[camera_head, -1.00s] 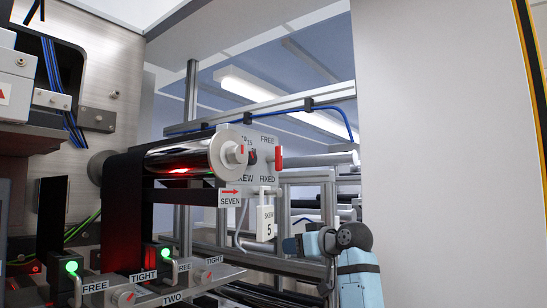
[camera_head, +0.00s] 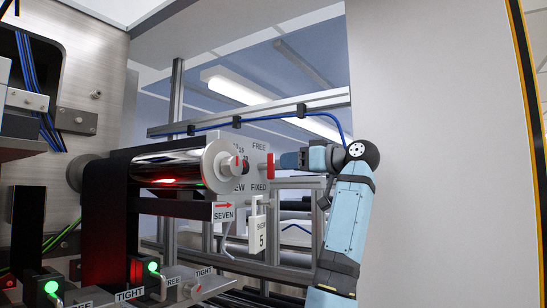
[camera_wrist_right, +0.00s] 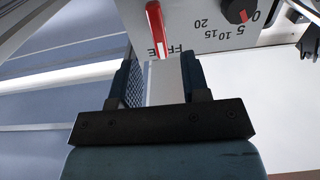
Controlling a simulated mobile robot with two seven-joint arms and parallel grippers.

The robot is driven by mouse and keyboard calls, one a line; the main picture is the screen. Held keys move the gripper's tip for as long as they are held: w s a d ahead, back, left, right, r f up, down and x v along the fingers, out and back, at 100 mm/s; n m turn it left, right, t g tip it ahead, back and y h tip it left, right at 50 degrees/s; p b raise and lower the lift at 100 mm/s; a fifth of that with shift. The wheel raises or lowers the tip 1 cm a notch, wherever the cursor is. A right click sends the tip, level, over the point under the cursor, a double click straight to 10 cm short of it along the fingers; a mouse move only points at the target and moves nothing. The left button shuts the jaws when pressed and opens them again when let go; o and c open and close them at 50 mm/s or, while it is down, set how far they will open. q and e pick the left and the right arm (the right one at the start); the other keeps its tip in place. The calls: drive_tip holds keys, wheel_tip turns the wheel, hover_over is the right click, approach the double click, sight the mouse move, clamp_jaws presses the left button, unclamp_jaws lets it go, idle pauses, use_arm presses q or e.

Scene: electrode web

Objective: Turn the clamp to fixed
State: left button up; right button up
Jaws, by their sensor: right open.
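The clamp is a red handle (camera_head: 270,166) on a white plate (camera_head: 250,146), between the printed words FREE above and FIXED below. It stands upright in the head view. The right wrist view shows the red handle (camera_wrist_right: 156,28) with a white stripe, its end by the partly covered word FREE. My right gripper (camera_head: 280,161) is just right of the handle, pointing left at it. In the wrist view the jaws (camera_wrist_right: 159,66) are open and empty, with the handle just beyond the tips, between their lines. My left gripper is not in view.
A shiny roller (camera_head: 180,164) with a dark web lies left of the plate. A black dial (camera_wrist_right: 238,10) with a numbered scale sits near the handle. A white SKEW 5 tag (camera_head: 257,233) hangs below. A grey wall (camera_head: 440,150) stands right of my arm.

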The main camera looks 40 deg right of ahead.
sight(274, 163)
drive_tip(key=p+x, duration=0.1)
drive_tip(key=x, duration=0.5)
drive_tip(key=shift+p, duration=0.35)
clamp_jaws()
